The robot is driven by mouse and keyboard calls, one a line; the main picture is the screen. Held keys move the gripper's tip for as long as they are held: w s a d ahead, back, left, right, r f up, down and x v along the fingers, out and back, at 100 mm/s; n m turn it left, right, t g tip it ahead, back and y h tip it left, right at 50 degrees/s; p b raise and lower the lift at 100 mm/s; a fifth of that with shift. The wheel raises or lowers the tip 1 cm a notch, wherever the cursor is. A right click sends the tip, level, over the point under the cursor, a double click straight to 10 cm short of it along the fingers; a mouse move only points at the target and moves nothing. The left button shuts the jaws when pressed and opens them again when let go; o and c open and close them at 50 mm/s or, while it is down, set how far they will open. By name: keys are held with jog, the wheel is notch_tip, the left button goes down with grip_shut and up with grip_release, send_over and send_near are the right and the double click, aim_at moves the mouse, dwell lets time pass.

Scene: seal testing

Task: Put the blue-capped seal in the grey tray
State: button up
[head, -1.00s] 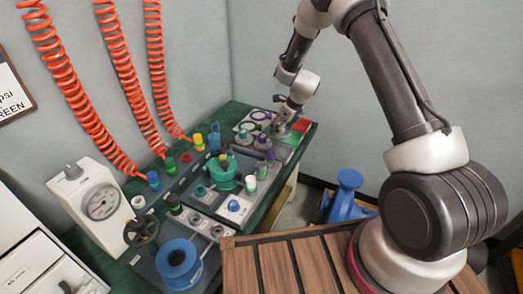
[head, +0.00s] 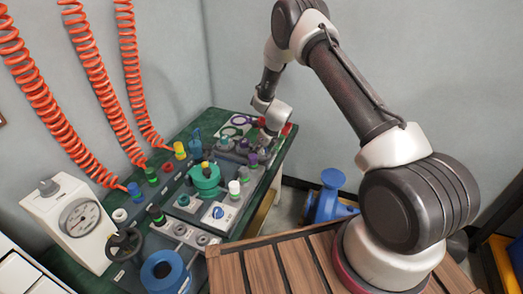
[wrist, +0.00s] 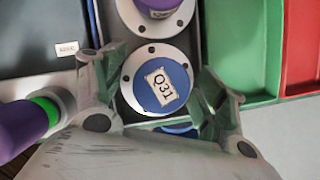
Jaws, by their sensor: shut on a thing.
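A blue-capped seal (wrist: 158,84) with a white flange and a label reading Q31 shows in the wrist view. My gripper (wrist: 157,90) is shut on it, with one finger at each side of the flange. I cannot tell whether the seal is lifted or rests on the surface below. In the head view my gripper (head: 266,136) is low at the far right end of the bench, and the seal is hidden there. A grey-walled tray (wrist: 195,22) lies around a purple-capped seal (wrist: 158,6), just beyond the held seal.
A green tray (wrist: 242,55) and a red tray (wrist: 302,45) lie to the right in the wrist view. Another purple-capped piece (wrist: 20,124) with a green band is close to my left finger.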

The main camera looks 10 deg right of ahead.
jog(key=o, duration=1.4)
jog(key=s+d+r+n, duration=0.2)
jog(key=s+r+n, duration=0.15)
jog(key=r, duration=0.95)
jog(key=s+d+r+n, duration=0.25)
jog(key=s+r, duration=0.25)
jog(key=r, duration=0.8)
jog(key=s+d+r+n, duration=0.3)
jog(key=s+r+n, duration=0.6)
jog(key=s+r, duration=0.3)
jog(key=s+d+r+n, duration=0.2)
jog(key=s+n, duration=0.3)
jog(key=s, duration=0.3)
jog(key=s+d+r+n+h, duration=0.1)
jog(key=s+d+r+n, duration=0.2)
jog(key=s, duration=0.4)
jog(key=s+d+r+n+h, duration=0.1)
jog(key=s+d+r+n, duration=0.1)
jog(key=s+n, duration=0.4)
jog(key=shift+s+d+r+n, duration=0.15)
jog(key=shift+s+r, duration=0.1)
jog(key=shift+s, duration=0.4)
jog(key=shift+s+d+r+n, duration=0.1)
jog(key=shift+s+r+n, duration=0.1)
jog(key=shift+s, duration=0.45)
